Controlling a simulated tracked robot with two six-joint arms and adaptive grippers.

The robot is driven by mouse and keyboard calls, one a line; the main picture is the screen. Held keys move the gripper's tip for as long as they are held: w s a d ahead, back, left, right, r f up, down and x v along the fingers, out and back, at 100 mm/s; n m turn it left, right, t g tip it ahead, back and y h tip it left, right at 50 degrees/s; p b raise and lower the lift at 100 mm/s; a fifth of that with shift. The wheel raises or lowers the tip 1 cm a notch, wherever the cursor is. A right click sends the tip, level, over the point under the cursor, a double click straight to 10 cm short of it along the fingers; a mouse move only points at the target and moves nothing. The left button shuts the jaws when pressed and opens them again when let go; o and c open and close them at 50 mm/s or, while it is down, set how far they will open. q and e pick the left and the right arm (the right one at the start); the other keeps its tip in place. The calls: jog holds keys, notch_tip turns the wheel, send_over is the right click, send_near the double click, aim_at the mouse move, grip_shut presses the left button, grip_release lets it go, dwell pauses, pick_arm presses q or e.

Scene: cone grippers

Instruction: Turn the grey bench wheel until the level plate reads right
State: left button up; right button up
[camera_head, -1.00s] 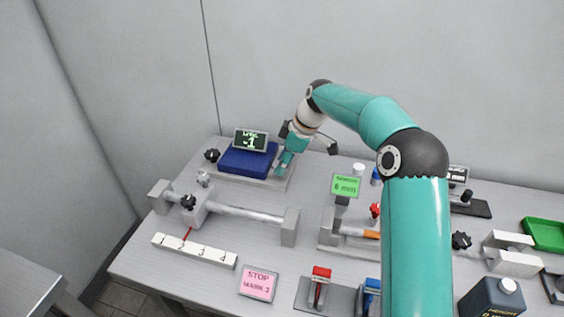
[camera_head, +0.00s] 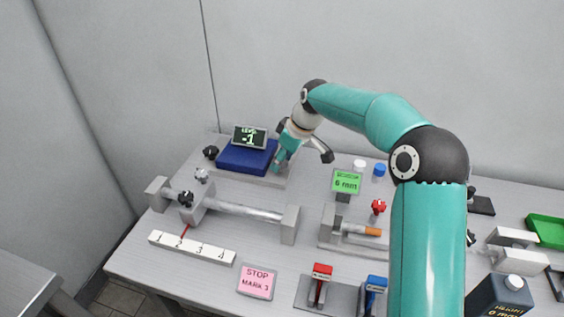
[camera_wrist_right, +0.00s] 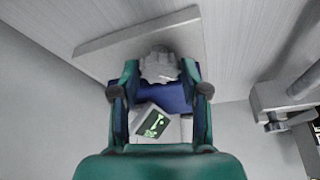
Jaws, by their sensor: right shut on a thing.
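The level plate (camera_head: 249,137) is a small dark screen with green text, reading LEVEL -1. It stands behind a blue block (camera_head: 246,157) on a grey base at the back left of the bench. The grey wheel (camera_wrist_right: 160,66) shows in the right wrist view beside the blue block. My right gripper (camera_head: 281,160) is at the block's right end, shut on the wheel, with one finger on each side of it. The gripper mostly hides the wheel in the head view. My left gripper is not in view.
A slide with a black knob (camera_head: 186,198) and a numbered scale (camera_head: 192,247) lies in front. A pink STOP MARK 3 sign (camera_head: 257,282), a green 6 mm sign (camera_head: 345,181), and red (camera_head: 321,271) and blue clamps stand nearby. A wall rises behind.

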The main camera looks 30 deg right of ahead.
jog(key=shift+a+m+h, duration=0.15)
jog(key=shift+m+h, duration=0.35)
jog(key=shift+m, duration=0.7)
jog(key=o, duration=1.1)
jog(key=shift+o, duration=0.2)
jog(key=v, duration=1.2)
jog(key=shift+s, duration=0.15)
